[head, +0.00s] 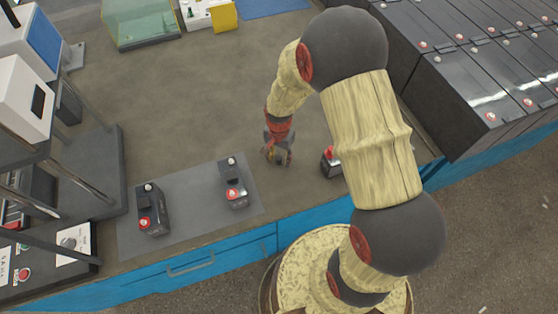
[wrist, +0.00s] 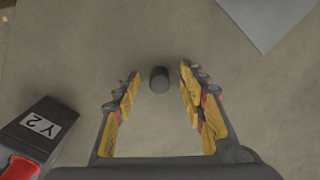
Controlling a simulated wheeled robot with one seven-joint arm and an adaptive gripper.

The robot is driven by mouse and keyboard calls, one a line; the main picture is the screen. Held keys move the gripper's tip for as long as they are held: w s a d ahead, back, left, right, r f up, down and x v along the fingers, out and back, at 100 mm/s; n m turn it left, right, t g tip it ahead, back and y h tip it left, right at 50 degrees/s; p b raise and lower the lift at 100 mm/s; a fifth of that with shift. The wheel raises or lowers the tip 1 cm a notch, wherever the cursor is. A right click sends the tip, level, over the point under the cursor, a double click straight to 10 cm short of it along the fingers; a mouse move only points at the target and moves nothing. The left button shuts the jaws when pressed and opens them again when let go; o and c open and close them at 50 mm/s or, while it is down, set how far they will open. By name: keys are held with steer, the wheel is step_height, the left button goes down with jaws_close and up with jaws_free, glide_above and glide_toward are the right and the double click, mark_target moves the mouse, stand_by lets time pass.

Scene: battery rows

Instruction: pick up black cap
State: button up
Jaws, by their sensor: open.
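The black cap (wrist: 159,79) is a small dark cylinder on the bench top in the wrist view. It lies between and slightly beyond the tips of my open gripper (wrist: 160,78), touching neither finger as far as I can see. In the head view my gripper (head: 278,158) points down over the bench, to the right of the grey mat. The cap cannot be made out in the head view; the gripper likely covers that spot.
Two small batteries (head: 152,208) (head: 233,183) stand on the grey mat (head: 190,227). Another (head: 330,162) is partly behind my arm. Large black batteries (head: 478,85) line the right. The bench middle (head: 190,100) is clear.

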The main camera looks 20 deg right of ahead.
steer(key=shift+r, duration=0.1)
steer(key=shift+c, duration=0.4)
steer(key=c, duration=0.8)
